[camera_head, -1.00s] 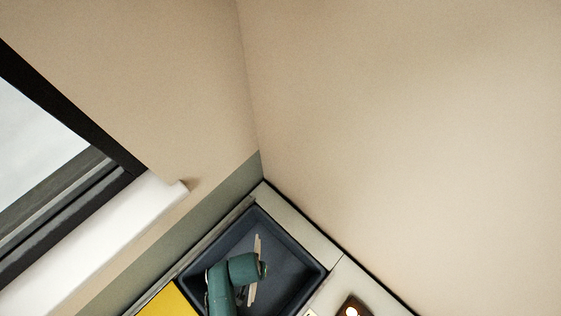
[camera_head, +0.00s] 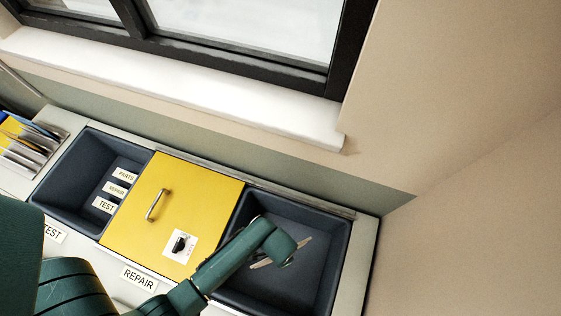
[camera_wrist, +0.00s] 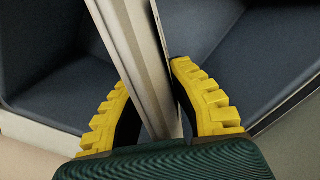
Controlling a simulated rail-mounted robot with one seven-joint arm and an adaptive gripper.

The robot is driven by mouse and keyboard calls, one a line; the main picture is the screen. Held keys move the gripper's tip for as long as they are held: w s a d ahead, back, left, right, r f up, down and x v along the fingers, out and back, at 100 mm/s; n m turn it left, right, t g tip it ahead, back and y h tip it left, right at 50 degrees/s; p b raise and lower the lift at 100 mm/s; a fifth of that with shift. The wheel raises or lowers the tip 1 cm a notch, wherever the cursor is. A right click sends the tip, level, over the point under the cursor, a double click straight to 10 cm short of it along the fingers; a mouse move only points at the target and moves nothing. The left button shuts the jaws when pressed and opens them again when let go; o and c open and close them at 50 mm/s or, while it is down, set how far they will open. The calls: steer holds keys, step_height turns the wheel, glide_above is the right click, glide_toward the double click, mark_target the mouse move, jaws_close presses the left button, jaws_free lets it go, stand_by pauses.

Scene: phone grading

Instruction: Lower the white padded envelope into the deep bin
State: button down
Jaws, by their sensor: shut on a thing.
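The white padded envelope (camera_wrist: 125,28) is seen nearly edge-on between the yellow ribbed fingers of my gripper (camera_wrist: 149,80) in the wrist view. My gripper is shut on it. In the head view, thin pale edges of the envelope (camera_head: 304,243) show on both sides of my green wrist, which hides the fingers. The envelope stands steeply over the opening of the dark blue deep bin (camera_head: 340,250). I cannot tell how far down it is, or whether it touches the bin.
A yellow lid with a handle (camera_head: 200,185) lies left of the bin. Another dark bin (camera_head: 70,165) with label cards is further left, with a rack of thin items (camera_head: 30,140) at the far left. The window sill (camera_head: 200,88) and wall stand behind.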

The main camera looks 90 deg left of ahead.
steer(key=shift+f+b, duration=10.5)
steer(key=shift+f, duration=0.9)
steer(key=c, duration=1.1)
jaws_free()
steer(key=shift+o, duration=0.2)
step_height(320, 180, up, 12)
